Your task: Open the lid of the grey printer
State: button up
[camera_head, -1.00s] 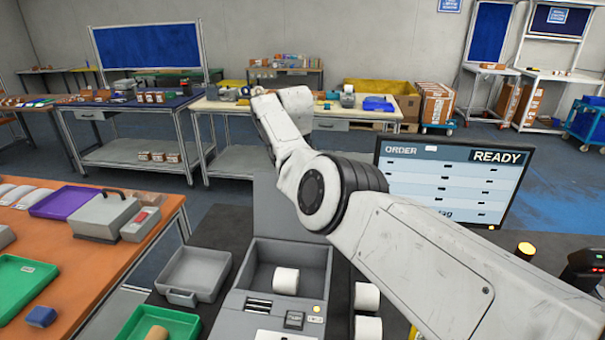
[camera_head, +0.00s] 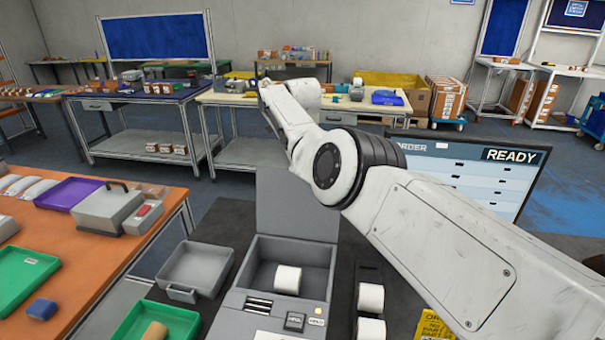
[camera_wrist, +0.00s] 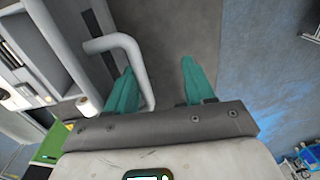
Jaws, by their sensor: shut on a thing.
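The grey printer (camera_head: 245,302) stands open at the bottom middle of the head view, with a white roll (camera_head: 287,279) in its bay. Its lid (camera_head: 298,205) stands raised, close to upright, at the back of the bay. In the wrist view, my gripper (camera_wrist: 158,65) has teal fingers, with a bent grey handle (camera_wrist: 128,42) running down between them, close to the left finger. I take the handle to be the lid's; the gripper is shut on it. In the head view my gripper is hidden behind the arm and lid.
A grey tray (camera_head: 195,267) and a green tray (camera_head: 158,322) lie left of the printer. White rolls (camera_head: 370,297) stand to its right. The order screen (camera_head: 470,165) is partly behind my arm. An orange table (camera_head: 95,240) is at left.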

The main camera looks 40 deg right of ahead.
jog(key=shift+s+d+f, duration=0.15)
jog(key=shift+s+d, duration=0.05)
jog(key=r, duration=0.3)
jog(key=r+b, duration=0.1)
jog(key=r, duration=0.3)
jog(key=a+r, duration=0.1)
jog(key=r, duration=0.3)
jog(key=shift+s, duration=0.15)
dwell(0.4)
